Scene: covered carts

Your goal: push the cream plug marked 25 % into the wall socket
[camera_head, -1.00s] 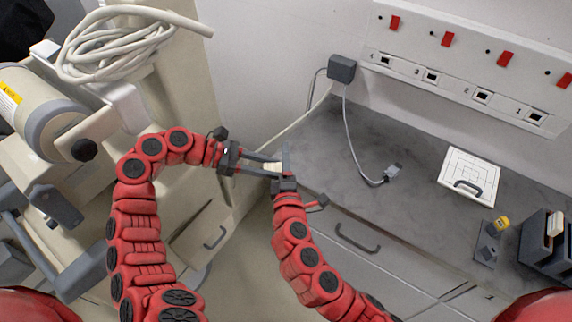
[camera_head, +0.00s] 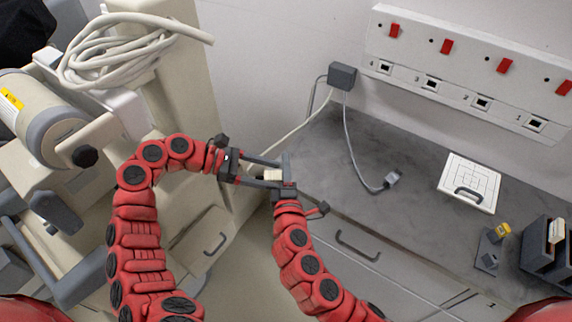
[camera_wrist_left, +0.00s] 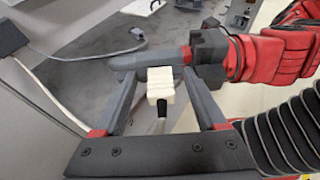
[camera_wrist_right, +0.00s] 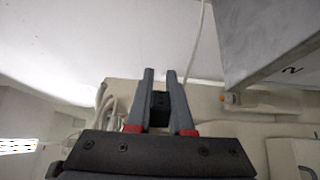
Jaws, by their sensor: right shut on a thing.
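The cream plug (camera_head: 273,175) is held in the air between my two grippers, left of the counter; it also shows in the left wrist view (camera_wrist_left: 160,84). No marking on it is legible. My right gripper (camera_head: 286,168) is shut on it. My left gripper (camera_head: 272,172) is open, its fingers apart on either side of the plug with gaps showing in the left wrist view. In the right wrist view a dark block (camera_wrist_right: 159,106) shows between my right fingers; I cannot tell what it is. The wall panel (camera_head: 455,89) has several square sockets with numbers and red switches above.
A grey counter (camera_head: 415,165) holds a white board with a handle (camera_head: 470,184), a small stand with a yellow piece (camera_head: 492,245) and a dark rack (camera_head: 538,250). A grey cord connector (camera_head: 391,179) lies on it. A cream cart with coiled cable (camera_head: 125,45) stands left.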

